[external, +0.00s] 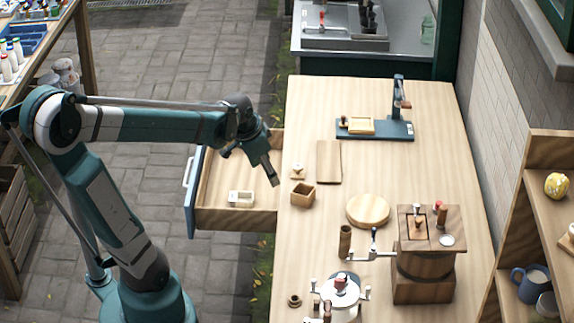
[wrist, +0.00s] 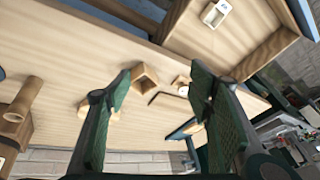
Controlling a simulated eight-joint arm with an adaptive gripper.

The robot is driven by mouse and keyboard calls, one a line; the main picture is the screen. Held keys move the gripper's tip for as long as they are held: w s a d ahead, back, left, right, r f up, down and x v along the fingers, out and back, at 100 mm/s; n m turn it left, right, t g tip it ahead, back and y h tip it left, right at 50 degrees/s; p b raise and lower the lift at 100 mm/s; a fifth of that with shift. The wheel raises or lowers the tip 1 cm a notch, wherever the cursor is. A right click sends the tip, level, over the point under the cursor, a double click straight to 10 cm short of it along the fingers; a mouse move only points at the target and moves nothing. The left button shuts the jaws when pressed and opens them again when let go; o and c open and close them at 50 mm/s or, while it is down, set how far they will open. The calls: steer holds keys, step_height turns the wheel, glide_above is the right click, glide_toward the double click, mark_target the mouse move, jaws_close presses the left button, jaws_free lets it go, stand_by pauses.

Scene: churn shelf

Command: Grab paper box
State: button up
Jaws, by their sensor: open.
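A small white open-topped box (external: 241,199), which looks like the paper box, sits in the open drawer (external: 236,218) at the table's left side. In the wrist view the white box (wrist: 215,14) shows at the top, beyond my fingers, with a small dark mark on one side. My gripper (external: 272,174) is above the drawer's right edge, up and to the right of the white box in the external view. In the wrist view my gripper (wrist: 160,72) has its two green-padded fingers spread wide with nothing held between them.
A small open wooden box (external: 303,194) and a small knobbed wooden piece (external: 297,171) stand on the table near my gripper. A flat board (external: 329,162), a round wooden disc (external: 368,210) and a wooden grinder (external: 428,255) lie farther right. The drawer's walls surround the white box.

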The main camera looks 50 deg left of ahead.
steer(key=w+a+f+m+g+p, duration=0.2)
steer(key=w+a+f+m+g, duration=0.1)
steer(key=w+a+f, duration=0.55)
steer(key=m+g+p, duration=0.1)
steer(key=m+g, duration=0.1)
steer(key=m, duration=0.1)
glide_toward(244, 197)
steer(key=s+d, duration=0.1)
steer(key=s, duration=0.1)
steer(key=shift+d+h, duration=0.1)
steer(key=shift+h, duration=0.3)
steer(key=shift+f+b, duration=0.3)
steer(key=shift+f, duration=1)
steer(key=shift+f, duration=0.1)
steer(key=shift+d+f+b, duration=0.1)
steer(key=shift+f+b, duration=0.75)
steer(key=shift+f, duration=1.65)
